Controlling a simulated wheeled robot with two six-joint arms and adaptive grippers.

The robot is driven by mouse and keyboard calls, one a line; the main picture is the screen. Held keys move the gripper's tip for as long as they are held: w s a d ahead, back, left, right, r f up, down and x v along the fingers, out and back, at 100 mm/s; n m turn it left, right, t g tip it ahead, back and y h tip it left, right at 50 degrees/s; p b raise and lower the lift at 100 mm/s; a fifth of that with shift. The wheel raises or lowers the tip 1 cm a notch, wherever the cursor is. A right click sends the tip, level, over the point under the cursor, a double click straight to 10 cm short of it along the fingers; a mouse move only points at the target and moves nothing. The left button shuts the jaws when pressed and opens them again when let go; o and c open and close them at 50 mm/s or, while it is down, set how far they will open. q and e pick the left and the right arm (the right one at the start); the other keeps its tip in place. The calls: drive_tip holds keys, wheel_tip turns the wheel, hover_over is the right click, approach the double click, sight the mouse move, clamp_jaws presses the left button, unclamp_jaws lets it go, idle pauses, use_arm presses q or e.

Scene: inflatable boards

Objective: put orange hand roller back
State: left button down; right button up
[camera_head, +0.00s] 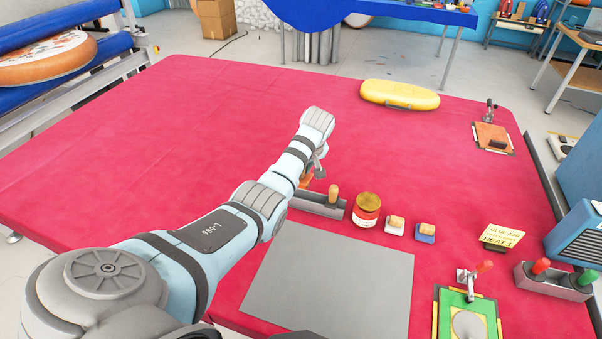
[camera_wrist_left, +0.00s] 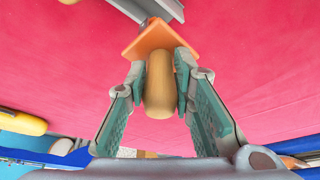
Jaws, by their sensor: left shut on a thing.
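The orange hand roller has a wooden handle (camera_wrist_left: 160,88) and an orange guard (camera_wrist_left: 158,40). My left gripper (camera_wrist_left: 160,66) is shut on the handle, with one finger on each side. In the head view my left arm mostly hides the gripper (camera_head: 318,170), and a bit of the roller's orange (camera_head: 306,181) shows below the wrist. The roller is at the left end of a grey rack (camera_head: 318,208); I cannot tell whether it rests in it. Another wooden-handled tool (camera_head: 333,194) stands at the rack's right end. My right gripper is not in view.
Right of the rack stand a red-labelled jar (camera_head: 366,211) and two small wood-topped blocks (camera_head: 395,224). A grey sheet (camera_head: 330,280) lies in front. A yellow board (camera_head: 400,94) lies at the back. The red table's (camera_head: 150,150) left side is clear.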

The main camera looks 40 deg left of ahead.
sight(305, 179)
use_arm(q)
drive_tip(key=w+f+b, duration=0.2)
drive_tip(key=f, duration=0.1)
drive_tip(key=shift+w+f+n+g, duration=0.1)
drive_tip(key=shift+n+g, duration=0.2)
drive_tip(key=f+b, duration=0.1)
drive_tip(key=b, duration=0.1)
drive_tip(key=s+f+b, duration=0.1)
drive_tip(key=b, duration=0.1)
drive_tip(key=shift+a+f, duration=0.1)
drive_tip(key=shift+f, duration=0.55)
drive_tip(key=shift+w+f, duration=0.1)
drive_tip(key=shift+f, duration=0.2)
drive_tip(key=shift+w+f, duration=0.15)
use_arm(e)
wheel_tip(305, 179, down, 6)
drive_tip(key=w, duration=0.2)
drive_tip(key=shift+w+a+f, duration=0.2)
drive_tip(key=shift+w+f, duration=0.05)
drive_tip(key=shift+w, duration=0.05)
use_arm(q)
drive_tip(key=shift+p, duration=0.45)
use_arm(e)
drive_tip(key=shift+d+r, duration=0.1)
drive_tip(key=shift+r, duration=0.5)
use_arm(q)
drive_tip(key=shift+f, duration=0.45)
